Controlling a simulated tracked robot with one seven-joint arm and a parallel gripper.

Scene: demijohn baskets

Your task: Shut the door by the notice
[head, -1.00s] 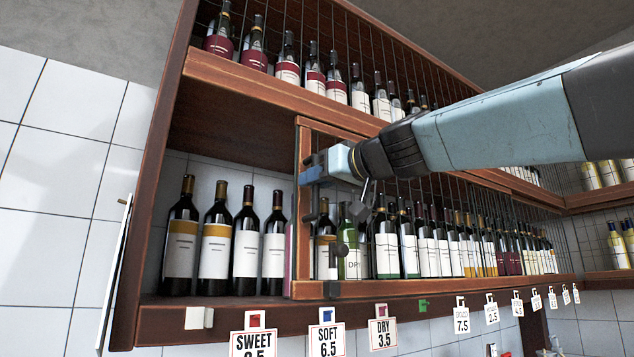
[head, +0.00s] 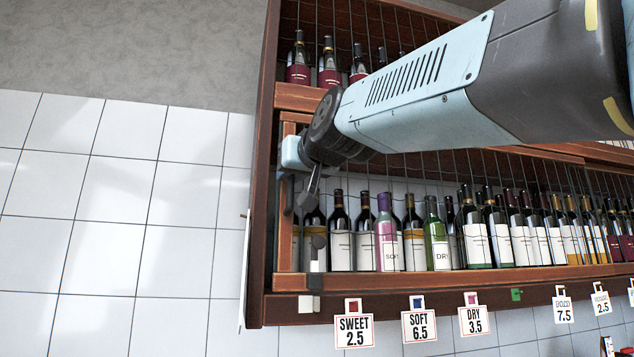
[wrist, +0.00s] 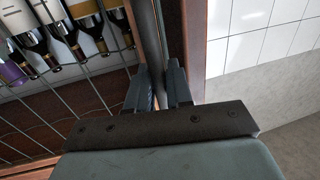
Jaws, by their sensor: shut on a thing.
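The door is a wood-framed wire-grid panel in front of the lower bottle shelf; its left upright (head: 285,225) stands close beside the cabinet's left side post (head: 262,190). I cannot tell whether they touch. My gripper (wrist: 162,88) is shut on the door's grey bar handle (wrist: 151,35), which runs between its fingers in the wrist view. In the head view my wrist covers the upper left corner of the door. A thin white panel, perhaps the notice (head: 244,265), shows edge-on at the cabinet's outer left side; its face is hidden.
Several bottles (head: 340,240) stand behind the grid. Price tags (head: 354,330) hang below the shelf edge, with a white block (head: 308,304) and a green block (head: 516,294) on that edge. Bare tiled wall (head: 110,230) lies to the left.

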